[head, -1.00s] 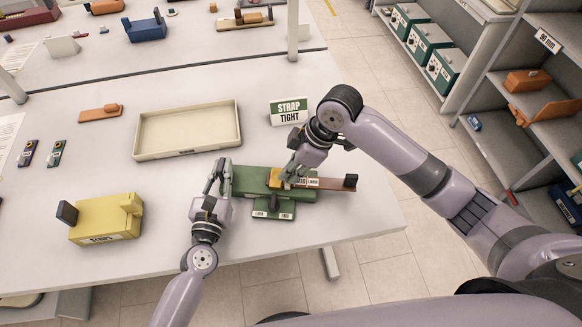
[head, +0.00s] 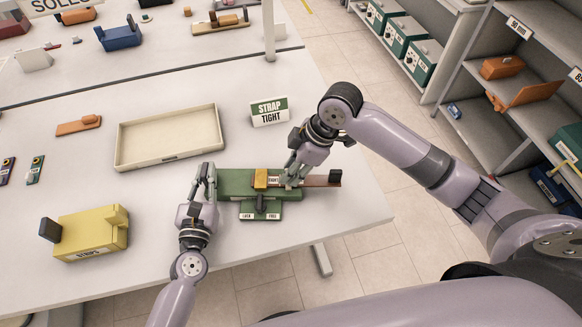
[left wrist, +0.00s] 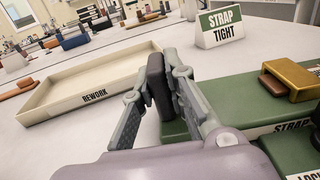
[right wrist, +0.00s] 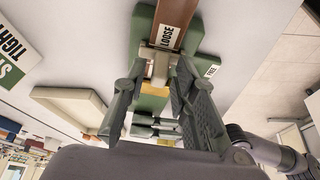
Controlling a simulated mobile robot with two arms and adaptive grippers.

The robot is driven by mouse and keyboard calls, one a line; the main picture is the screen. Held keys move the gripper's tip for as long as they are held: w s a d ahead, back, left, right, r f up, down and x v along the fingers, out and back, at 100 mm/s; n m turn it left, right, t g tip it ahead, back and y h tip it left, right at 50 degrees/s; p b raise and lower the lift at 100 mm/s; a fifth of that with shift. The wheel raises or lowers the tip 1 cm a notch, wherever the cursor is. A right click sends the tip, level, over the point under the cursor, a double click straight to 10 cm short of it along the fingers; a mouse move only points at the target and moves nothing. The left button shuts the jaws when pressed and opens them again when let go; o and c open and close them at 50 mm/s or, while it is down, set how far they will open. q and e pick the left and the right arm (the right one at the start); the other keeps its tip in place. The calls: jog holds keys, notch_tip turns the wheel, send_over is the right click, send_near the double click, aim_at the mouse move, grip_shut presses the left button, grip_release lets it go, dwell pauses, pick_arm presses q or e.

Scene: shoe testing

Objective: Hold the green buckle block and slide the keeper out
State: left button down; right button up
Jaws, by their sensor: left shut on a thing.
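The green buckle block (head: 235,183) lies at the table's right part. A brown strap (head: 322,181) runs along it through a brass-yellow loop (head: 261,178), also in the left wrist view (left wrist: 293,77). My left gripper (head: 206,172) is shut on a dark upright piece (left wrist: 158,88) at the block's left end. My right gripper (head: 293,176) is over the strap, right of the loop. Its fingers are apart in the right wrist view, on either side of a small pale piece (right wrist: 159,68). Contact with that piece, and whether it is the keeper, cannot be told.
A cream REWORK tray (head: 168,158) lies behind the block. A STRAP TIGHT sign (head: 269,111) stands behind it too. A yellow STRIPS block (head: 92,232) is at left. The table's right edge is close to the strap's dark end (head: 335,177).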

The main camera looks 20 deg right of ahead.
jog(key=shift+o, duration=0.5)
jog(key=shift+r, duration=0.2)
jog(key=v, duration=1.1)
jog(key=shift+d+r, duration=0.25)
pick_arm(q)
jog(key=c, duration=1.5)
grip_release()
jog(key=shift+c, duration=0.2)
